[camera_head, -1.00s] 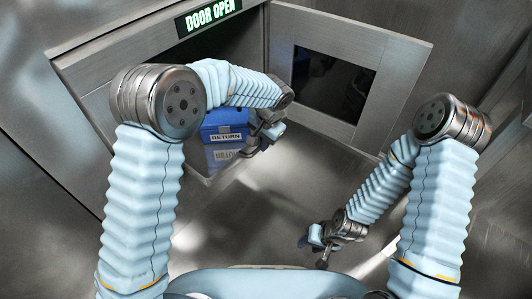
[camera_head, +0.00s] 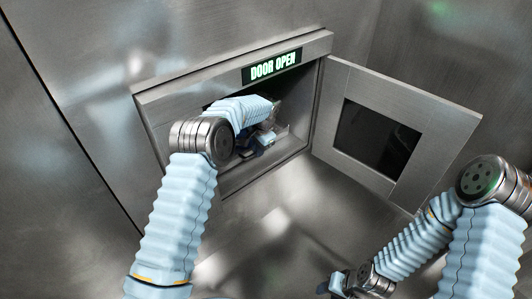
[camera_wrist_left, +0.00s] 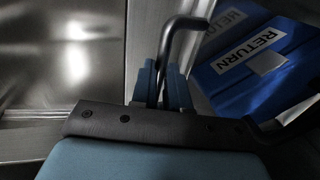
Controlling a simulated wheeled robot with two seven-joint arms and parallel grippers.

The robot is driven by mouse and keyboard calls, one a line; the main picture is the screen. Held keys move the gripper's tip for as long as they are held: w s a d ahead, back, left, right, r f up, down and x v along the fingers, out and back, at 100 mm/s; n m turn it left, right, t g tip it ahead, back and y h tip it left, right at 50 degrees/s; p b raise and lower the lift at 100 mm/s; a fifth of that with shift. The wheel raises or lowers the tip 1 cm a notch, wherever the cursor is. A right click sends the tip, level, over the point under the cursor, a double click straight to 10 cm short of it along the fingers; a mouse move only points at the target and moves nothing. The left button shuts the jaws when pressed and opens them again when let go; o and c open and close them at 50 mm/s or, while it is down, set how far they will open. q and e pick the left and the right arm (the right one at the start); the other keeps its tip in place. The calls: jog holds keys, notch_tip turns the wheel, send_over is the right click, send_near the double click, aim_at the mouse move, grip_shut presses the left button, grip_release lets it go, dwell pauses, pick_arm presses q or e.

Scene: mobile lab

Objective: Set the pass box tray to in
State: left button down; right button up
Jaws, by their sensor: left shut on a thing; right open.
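The pass box (camera_head: 232,180) is a metal wall opening under a lit "DOOR OPEN" sign. My left arm reaches into it, and my left gripper (camera_head: 262,143) is inside the opening. In the left wrist view its blue fingertips (camera_wrist_left: 168,84) are shut on a dark, bent metal bar (camera_wrist_left: 181,38), seemingly the tray handle. A blue box (camera_wrist_left: 265,70) labelled "RETURN" is right of the bar; its label is mirrored in a shiny surface. The tray itself is mostly hidden by my arm in the head view. My right gripper (camera_head: 343,286) is low, at the picture's bottom edge, away from the box.
The pass box door (camera_head: 333,153), with a dark window, stands open to the right of the opening. My right arm is below and in front of it. The metal wall left of the box is bare.

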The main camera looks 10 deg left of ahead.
pick_arm(q)
jog(key=shift+w+a, duration=0.2)
jog(key=shift+a, duration=0.05)
pick_arm(e)
jog(key=shift+r, duration=0.1)
pick_arm(q)
jog(key=c, duration=1.1)
grip_release()
